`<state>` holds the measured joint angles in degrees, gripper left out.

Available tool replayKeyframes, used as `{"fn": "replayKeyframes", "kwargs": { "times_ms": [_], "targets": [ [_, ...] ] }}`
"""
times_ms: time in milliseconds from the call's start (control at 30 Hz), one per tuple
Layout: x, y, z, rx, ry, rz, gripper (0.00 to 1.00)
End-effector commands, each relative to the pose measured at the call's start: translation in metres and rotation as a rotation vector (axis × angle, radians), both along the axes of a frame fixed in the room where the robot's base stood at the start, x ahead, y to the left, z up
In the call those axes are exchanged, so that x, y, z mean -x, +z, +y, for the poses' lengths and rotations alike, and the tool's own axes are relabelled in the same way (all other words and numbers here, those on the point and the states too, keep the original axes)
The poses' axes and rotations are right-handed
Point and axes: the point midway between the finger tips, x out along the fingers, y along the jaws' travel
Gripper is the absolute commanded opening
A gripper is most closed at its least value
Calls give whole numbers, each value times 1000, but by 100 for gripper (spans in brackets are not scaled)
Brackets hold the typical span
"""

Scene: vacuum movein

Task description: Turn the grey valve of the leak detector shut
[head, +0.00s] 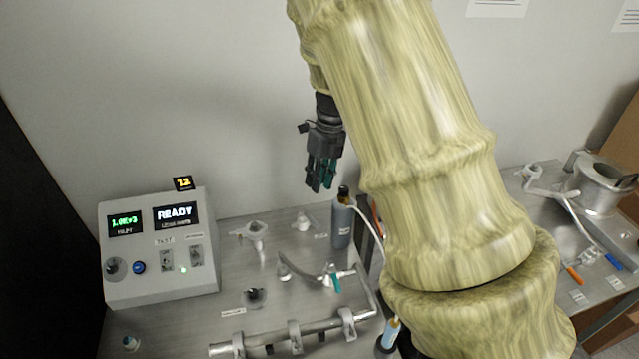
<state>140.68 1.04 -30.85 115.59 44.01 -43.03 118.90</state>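The leak detector (160,285) is a light grey console at the left of the bench, with lit displays reading READY and a green number. A dark grey round knob (115,269) sits at its lower left, beside a blue button (139,267). On the bench to its right, a grey curved lever-like part (303,272) sits close to a teal handle (335,279) near the pipework. I cannot tell which grey part is the valve. My gripper (320,187) hangs above the back of the bench, pointing down, touching nothing. Its finger gap is too small to judge.
A metal pipe (270,337) runs along the bench front. A grey bottle (342,222) stands at the back, below my gripper. Metal fittings (253,232) lie near the wall. My arm hides the middle right. Another bench (540,235) with a metal vessel (600,180) stands right.

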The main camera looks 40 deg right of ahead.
Motion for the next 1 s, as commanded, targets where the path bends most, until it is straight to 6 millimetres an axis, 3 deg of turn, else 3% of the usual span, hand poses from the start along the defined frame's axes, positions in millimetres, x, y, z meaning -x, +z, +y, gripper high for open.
{"fn": "replayKeyframes", "kwargs": {
  "times_ms": [100,533,1000],
  "targets": [
    [4,-6,3,18,70,7,0],
    [26,-25,15,178,722,52,0],
    [16,-29,25,354,1422,82,0]
  ]
}}
